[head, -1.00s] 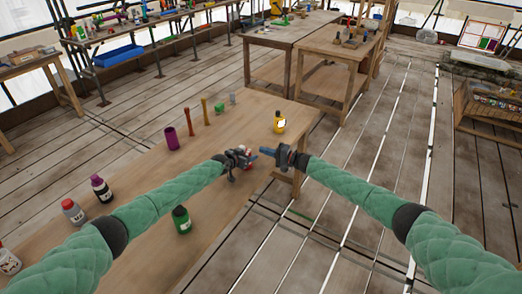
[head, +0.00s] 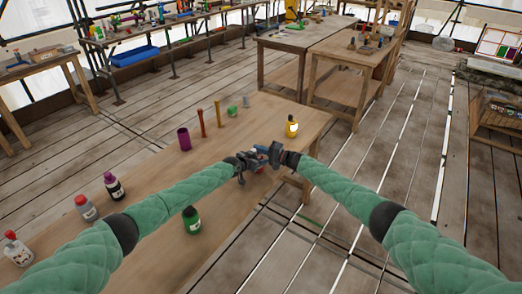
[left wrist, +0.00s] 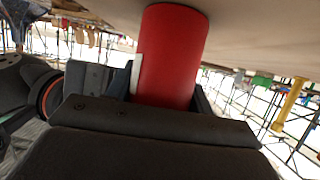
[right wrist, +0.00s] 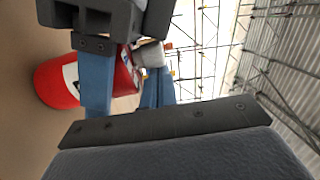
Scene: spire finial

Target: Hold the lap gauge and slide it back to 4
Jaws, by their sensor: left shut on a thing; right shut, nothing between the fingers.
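A red cylindrical thing, which I take to be the lap gauge (left wrist: 172,55), stands between the fingers of my left gripper (left wrist: 165,98). My left gripper (head: 247,163) is shut on it above the table's right part. In the right wrist view the red body (right wrist: 58,82) shows a white label and a whitish-grey end piece (right wrist: 151,54). Its markings cannot be read. My right gripper (head: 272,155) is shut with nothing held, close beside the left one. Its blue fingers (right wrist: 125,85) overlap the gauge's end in view; contact cannot be told.
Plank floor (head: 400,150) lies open to the right. More workbenches (head: 300,40) stand behind.

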